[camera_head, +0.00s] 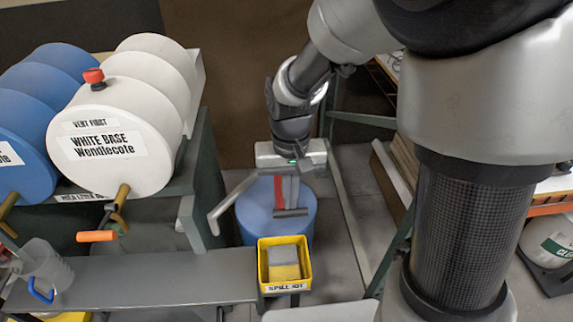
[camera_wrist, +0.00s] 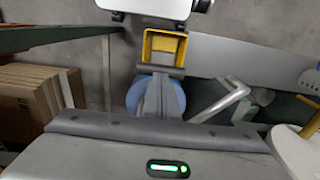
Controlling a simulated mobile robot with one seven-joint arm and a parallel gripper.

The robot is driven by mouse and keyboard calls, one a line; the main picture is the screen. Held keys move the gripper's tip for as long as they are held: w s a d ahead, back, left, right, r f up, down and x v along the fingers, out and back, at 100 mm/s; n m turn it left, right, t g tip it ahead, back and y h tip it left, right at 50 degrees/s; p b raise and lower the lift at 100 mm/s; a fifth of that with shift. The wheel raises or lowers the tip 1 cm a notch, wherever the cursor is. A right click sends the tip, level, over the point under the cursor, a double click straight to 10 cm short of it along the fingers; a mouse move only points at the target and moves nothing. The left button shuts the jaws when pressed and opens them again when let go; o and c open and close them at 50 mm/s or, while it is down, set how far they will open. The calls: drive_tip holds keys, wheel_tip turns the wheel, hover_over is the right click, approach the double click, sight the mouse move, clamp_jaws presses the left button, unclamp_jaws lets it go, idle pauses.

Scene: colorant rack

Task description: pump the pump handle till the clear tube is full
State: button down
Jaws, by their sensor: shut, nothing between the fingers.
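A grey bent lever (camera_head: 232,196), which looks like the pump handle, reaches out over the left side of a blue drum (camera_head: 247,218). It also shows as a silver bar in the wrist view (camera_wrist: 226,98), to the right of my fingers. My gripper (camera_head: 291,211) points down over the drum, shut and empty, to the right of the lever. In the wrist view its fingers (camera_wrist: 160,80) are together above the drum (camera_wrist: 136,97). A narrow red upright strip (camera_head: 279,190) stands beside the fingers. I cannot tell whether it is the clear tube. My gripper hides most of the pump top.
A yellow spill kit bin (camera_head: 263,276) stands in front of the drum, beside a grey shelf (camera_head: 150,277). White (camera_head: 140,160) and blue (camera_head: 22,150) drums lie on a rack at left, with an orange-handled tap (camera_head: 97,236). A clear jug (camera_head: 42,265) stands below. Cardboard (camera_wrist: 28,97) leans opposite.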

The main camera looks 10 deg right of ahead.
drive_tip(key=shift+s+f+b, duration=0.1)
drive_tip(key=shift+f+b, duration=1.2)
drive_tip(key=shift+f, duration=0.75)
idle(1.5)
wheel_tip(320, 180, up, 14)
drive_tip(key=p, duration=1.1)
drive_tip(key=shift+r, duration=0.15)
drive_tip(key=shift+f+b, duration=0.5)
drive_tip(key=shift+f, duration=0.5)
idle(0.9)
drive_tip(key=shift+r+p, duration=0.8)
drive_tip(key=shift+r, duration=0.15)
